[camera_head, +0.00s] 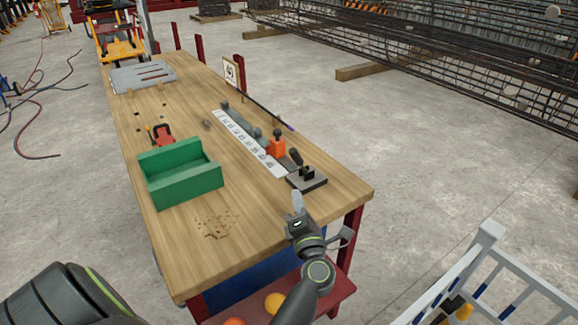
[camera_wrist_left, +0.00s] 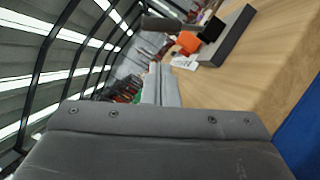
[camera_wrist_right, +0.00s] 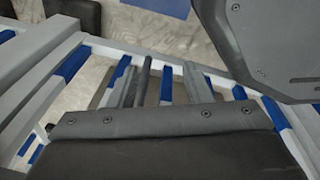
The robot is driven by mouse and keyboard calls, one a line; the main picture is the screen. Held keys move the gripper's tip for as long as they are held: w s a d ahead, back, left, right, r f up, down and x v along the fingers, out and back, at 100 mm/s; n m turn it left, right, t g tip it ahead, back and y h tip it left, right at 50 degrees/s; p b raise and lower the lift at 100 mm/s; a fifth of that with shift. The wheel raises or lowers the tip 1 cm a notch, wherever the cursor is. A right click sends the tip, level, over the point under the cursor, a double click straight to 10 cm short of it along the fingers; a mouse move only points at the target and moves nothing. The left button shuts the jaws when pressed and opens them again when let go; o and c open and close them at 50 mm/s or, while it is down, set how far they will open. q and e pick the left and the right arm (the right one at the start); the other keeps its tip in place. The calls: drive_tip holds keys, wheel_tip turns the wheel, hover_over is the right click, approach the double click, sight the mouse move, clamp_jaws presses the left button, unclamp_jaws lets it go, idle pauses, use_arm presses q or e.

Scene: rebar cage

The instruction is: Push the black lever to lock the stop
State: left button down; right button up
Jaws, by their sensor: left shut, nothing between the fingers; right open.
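The black lever (camera_head: 296,157) is on the measuring fixture near the table's front right corner, between the orange stop (camera_head: 277,145) and a dark base plate (camera_head: 306,178). The orange stop also shows in the left wrist view (camera_wrist_left: 188,42), and so does the plate (camera_wrist_left: 233,35). My left gripper (camera_head: 297,197) is shut and empty, in front of the plate and apart from the lever. Its closed fingers also show in the left wrist view (camera_wrist_left: 160,85). My right gripper (camera_wrist_right: 163,85) is open and empty in the right wrist view.
The wooden table (camera_head: 225,235) holds a green open box (camera_head: 185,185), a white scale strip (camera_head: 250,143) and a grey slotted plate (camera_head: 143,76). A white rack with blue bands (camera_head: 490,235) stands at the lower right. The table front is mostly clear.

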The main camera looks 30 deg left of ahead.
sight(300, 162)
use_arm(q)
drive_tip(key=p+x, duration=0.2)
drive_tip(key=x, duration=0.6)
drive_tip(key=shift+w+a+r, duration=0.3)
drive_tip(key=shift+w+a, duration=0.35)
drive_tip(key=shift+w, duration=0.05)
use_arm(e)
drive_tip(key=shift+s+a+r, duration=0.1)
drive_tip(key=shift+s+r, duration=0.1)
drive_tip(key=shift+r, duration=0.3)
drive_tip(key=shift+s+r, duration=0.2)
drive_tip(key=shift+r, duration=0.3)
drive_tip(key=shift+d, duration=0.25)
use_arm(q)
drive_tip(key=shift+r, duration=0.1)
drive_tip(key=w+d+r+m+g+h+p, duration=0.1)
drive_tip(key=w+m+p, duration=0.6)
drive_tip(key=p, duration=0.8)
drive_tip(key=shift+d+r+h, duration=0.8)
drive_tip(key=shift+d+r, duration=0.2)
drive_tip(key=shift+r, duration=0.1)
use_arm(e)
wheel_tip(300, 162, up, 15)
drive_tip(key=shift+r, duration=0.2)
